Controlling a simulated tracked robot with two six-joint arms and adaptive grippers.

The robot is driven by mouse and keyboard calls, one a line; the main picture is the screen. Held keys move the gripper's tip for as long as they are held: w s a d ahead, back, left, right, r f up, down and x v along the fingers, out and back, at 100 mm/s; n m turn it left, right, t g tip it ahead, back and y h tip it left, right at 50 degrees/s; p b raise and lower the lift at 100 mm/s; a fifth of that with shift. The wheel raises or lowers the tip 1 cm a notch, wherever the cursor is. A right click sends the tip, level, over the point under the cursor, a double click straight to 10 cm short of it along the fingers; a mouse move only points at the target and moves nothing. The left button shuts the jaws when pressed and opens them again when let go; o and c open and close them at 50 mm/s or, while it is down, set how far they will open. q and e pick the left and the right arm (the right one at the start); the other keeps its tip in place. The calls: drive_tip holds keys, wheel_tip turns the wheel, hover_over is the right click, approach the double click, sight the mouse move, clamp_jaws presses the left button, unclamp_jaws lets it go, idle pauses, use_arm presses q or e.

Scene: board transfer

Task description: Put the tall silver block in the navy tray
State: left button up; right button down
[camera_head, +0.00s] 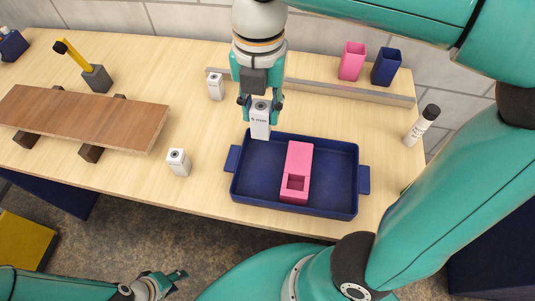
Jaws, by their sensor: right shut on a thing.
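My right gripper (260,103) points down and is shut on a tall silver block (260,123) with a dark spot on top and small print on its side. The block is upright at the back left edge of the navy tray (345,206); I cannot tell how high above the table it is. The tray has a handle at each end and holds a long pink block (297,160) with a square opening. My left gripper (176,281) is low at the bottom left, off the table's front edge; its finger opening is unclear.
Similar small silver blocks stand at the back (216,88) and left of the tray (178,163). A raised brown board (85,116) is at left. A low rail (345,91), pink cup (352,61), navy cup (386,67) and white bottle (420,127) stand behind and right.

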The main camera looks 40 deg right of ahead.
sight(261, 120)
wheel_tip(261, 120, down, 15)
drive_tip(key=shift+r+b, duration=0.1)
drive_tip(key=shift+b, duration=0.55)
drive_tip(key=shift+a+f, duration=0.1)
drive_tip(key=shift+f, duration=0.1)
drive_tip(key=c, duration=0.8)
unclamp_jaws()
drive_tip(key=shift+w+r, duration=0.1)
drive_tip(key=shift+r, duration=0.15)
wheel_tip(261, 120, up, 12)
drive_tip(key=shift+f+p, duration=0.1)
drive_tip(key=shift+p, duration=0.55)
